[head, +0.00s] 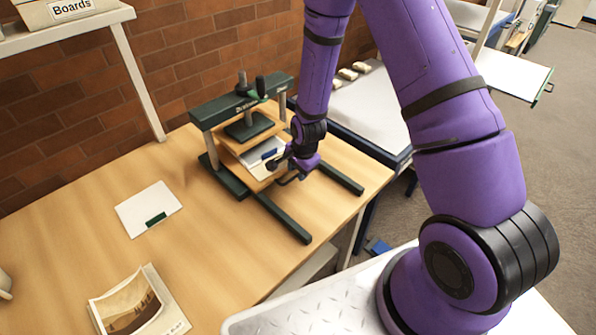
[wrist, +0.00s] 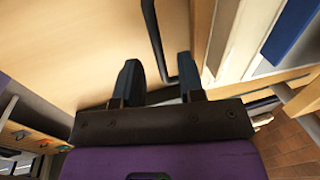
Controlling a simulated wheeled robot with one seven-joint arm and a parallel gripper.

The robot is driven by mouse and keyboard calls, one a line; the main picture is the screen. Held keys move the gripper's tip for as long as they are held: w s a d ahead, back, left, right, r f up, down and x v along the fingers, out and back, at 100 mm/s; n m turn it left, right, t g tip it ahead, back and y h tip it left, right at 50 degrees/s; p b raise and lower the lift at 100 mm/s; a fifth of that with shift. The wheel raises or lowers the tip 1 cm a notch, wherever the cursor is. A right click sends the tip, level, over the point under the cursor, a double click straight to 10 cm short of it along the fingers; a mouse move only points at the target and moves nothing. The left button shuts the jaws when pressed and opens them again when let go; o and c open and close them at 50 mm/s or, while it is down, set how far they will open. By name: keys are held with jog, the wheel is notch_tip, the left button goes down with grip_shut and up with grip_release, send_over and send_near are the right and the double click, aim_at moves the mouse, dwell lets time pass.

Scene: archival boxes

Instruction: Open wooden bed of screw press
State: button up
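The screw press (head: 209,121) stands on the wooden table, with a dark green frame, a threaded spindle and a wooden pressing board. Its wooden bed (head: 258,184) sits low between the uprights, with pale papers and a blue-marked item on it. My gripper (head: 287,170) is at the bed's front right and hides part of it. In the wrist view my gripper (wrist: 160,82) has its two dark fingers apart. A thin dark bent bar (wrist: 158,42), which looks like a handle, runs between the fingers and bends near the right one. I cannot tell whether they touch.
Two dark green rails (head: 286,220) extend forward from the press across the table (head: 215,255). A white sheet with a green patch (head: 148,209) and a photograph (head: 130,303) lie to the left. A brick wall stands close behind. The table's middle front is clear.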

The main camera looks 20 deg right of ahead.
jog(key=shift+f, duration=0.4)
grip_shut()
